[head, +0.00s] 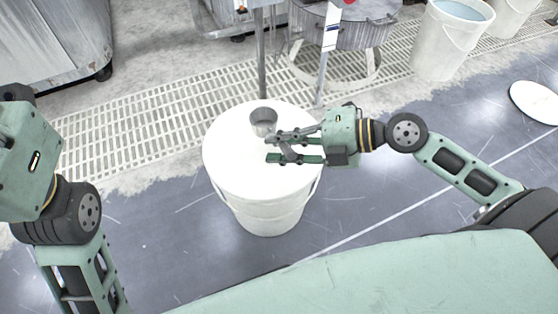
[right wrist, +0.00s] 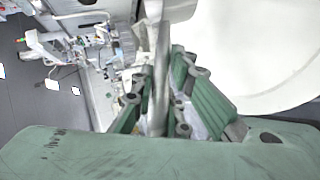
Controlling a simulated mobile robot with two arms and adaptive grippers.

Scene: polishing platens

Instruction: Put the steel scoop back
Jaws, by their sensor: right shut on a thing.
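The steel scoop (head: 263,121) is a small grey metal cup with a handle, over the white lid of a bucket (head: 222,165) in the head view. My right gripper (head: 274,149) is shut on the scoop and reaches in from the right above the lid. I cannot tell whether the cup touches the lid. In the right wrist view, the scoop's grey handle (right wrist: 160,75) runs between the green fingers (right wrist: 160,100). My left gripper's body (head: 28,160) shows at the left edge; its fingers are not visible.
A floor grating (head: 150,130) runs behind the bucket. A round metal drum (head: 350,35) on a stand and an open white bucket (head: 440,45) with bluish liquid stand at the back. A white disc (head: 535,102) lies at the right. The dark floor around the lidded bucket is mostly clear.

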